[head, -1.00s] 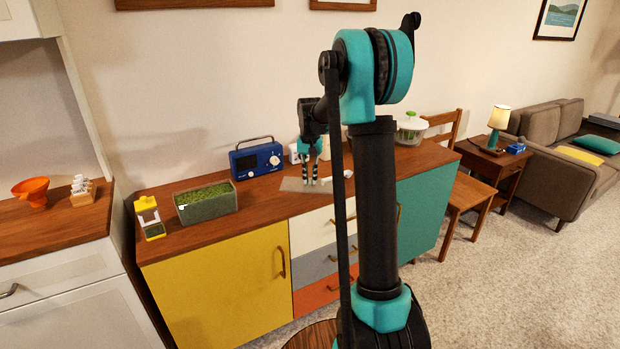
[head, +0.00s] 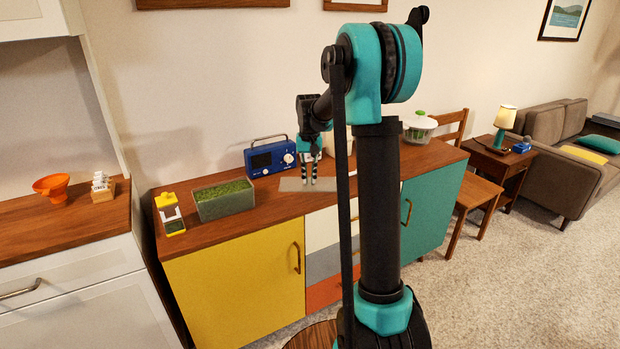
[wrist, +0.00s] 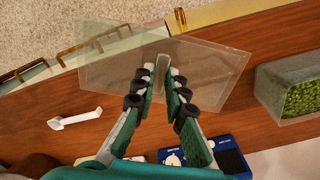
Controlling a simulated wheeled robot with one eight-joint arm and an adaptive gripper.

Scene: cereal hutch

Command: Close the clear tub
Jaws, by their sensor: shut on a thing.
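The clear tub (head: 225,206) stands open on the wooden sideboard, filled with something green; it shows at the right edge of the wrist view (wrist: 272,92). A flat see-through panel, seemingly its lid (head: 290,185), is in my gripper (head: 314,180). In the wrist view the fingers (wrist: 162,76) are shut on a small upright grip in the middle of the lid (wrist: 215,70). The lid is apart from the tub, to its right in the head view. It appears held above the sideboard top; the gap is hard to judge.
A blue radio (head: 271,157) stands behind, between tub and gripper. A yellow-topped container (head: 169,212) stands left of the tub. A salad spinner (head: 419,128) is at the right end. A white handled item (wrist: 75,118) lies on the wood (wrist: 240,120).

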